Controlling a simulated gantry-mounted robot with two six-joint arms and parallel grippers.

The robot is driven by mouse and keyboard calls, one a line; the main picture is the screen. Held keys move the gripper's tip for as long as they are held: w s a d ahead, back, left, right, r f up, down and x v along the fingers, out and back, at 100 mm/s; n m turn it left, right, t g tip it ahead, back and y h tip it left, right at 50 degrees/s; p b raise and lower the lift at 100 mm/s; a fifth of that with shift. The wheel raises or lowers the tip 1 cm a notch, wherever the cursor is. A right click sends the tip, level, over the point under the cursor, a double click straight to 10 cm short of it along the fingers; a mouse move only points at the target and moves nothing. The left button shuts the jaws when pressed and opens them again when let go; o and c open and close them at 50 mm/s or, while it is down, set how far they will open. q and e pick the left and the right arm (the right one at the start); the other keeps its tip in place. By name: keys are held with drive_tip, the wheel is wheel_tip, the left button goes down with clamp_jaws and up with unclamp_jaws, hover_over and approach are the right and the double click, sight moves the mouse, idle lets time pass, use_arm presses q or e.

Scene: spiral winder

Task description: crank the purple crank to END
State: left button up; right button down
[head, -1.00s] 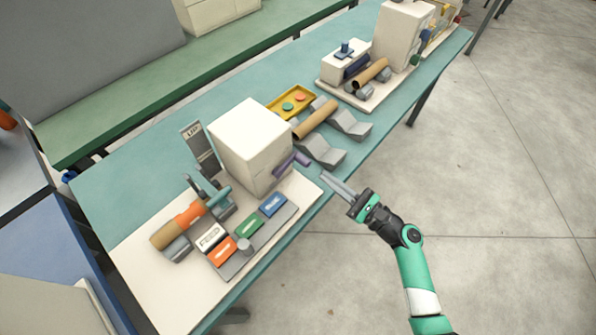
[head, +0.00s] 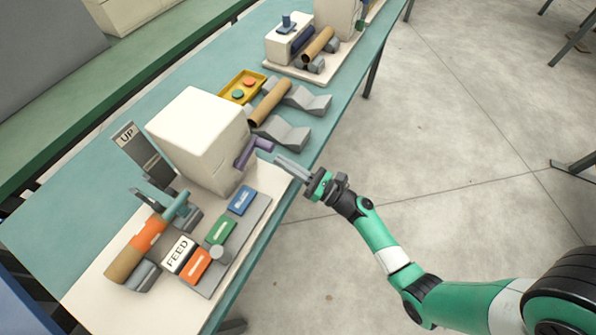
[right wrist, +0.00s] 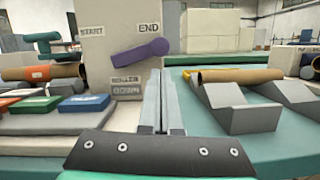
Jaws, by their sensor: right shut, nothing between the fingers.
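The purple crank (head: 254,152) is on the side of the white winder box (head: 203,140). In the right wrist view the purple crank (right wrist: 140,52) is tilted, with its round knob at the upper right, below the END label (right wrist: 149,28). The START label (right wrist: 92,31) is at the upper left of that face. My right gripper (head: 280,163) is shut and empty, just right of the crank in the head view. In the right wrist view its fingers (right wrist: 157,90) point at the box, just below the knob; I cannot tell whether they touch it. My left gripper is not in view.
A button panel (head: 215,283) with coloured buttons lies in front of the box. A cardboard tube (head: 270,101) rests on grey cradles (head: 285,135) behind the crank. A yellow tray (head: 243,87) stands beyond.

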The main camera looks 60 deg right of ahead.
drive_tip(key=x, duration=0.3)
drive_tip(key=shift+w, duration=0.15)
drive_tip(key=shift+r, duration=0.1)
drive_tip(key=shift+d+r+n+p, duration=0.1)
drive_tip(key=shift+r+n+p, duration=0.3)
drive_tip(key=shift+r+n, duration=0.35)
